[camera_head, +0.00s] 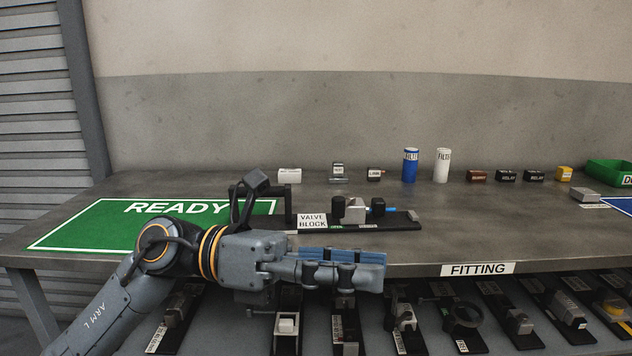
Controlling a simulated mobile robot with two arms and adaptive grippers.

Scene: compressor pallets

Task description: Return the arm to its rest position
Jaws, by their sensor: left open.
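My left arm (108,307) comes in from the lower left. Its left gripper (375,272) is open and empty, pointing right in front of the table's front edge. A black pallet (385,222) with a "VALVE BLOCK" label lies on the table just behind the gripper. It bears a grey block (354,211) and small dark parts, and a dark handle frame rises at its left end, partly hidden by my arm. My right gripper is not in view.
The table (560,235) has a green "READY" mat (105,222) at left. Blue (410,165) and white (441,166) cylinders and several small boxes stand along the back. A green bin (607,172) is at far right. Several loaded pallets fill the shelf below.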

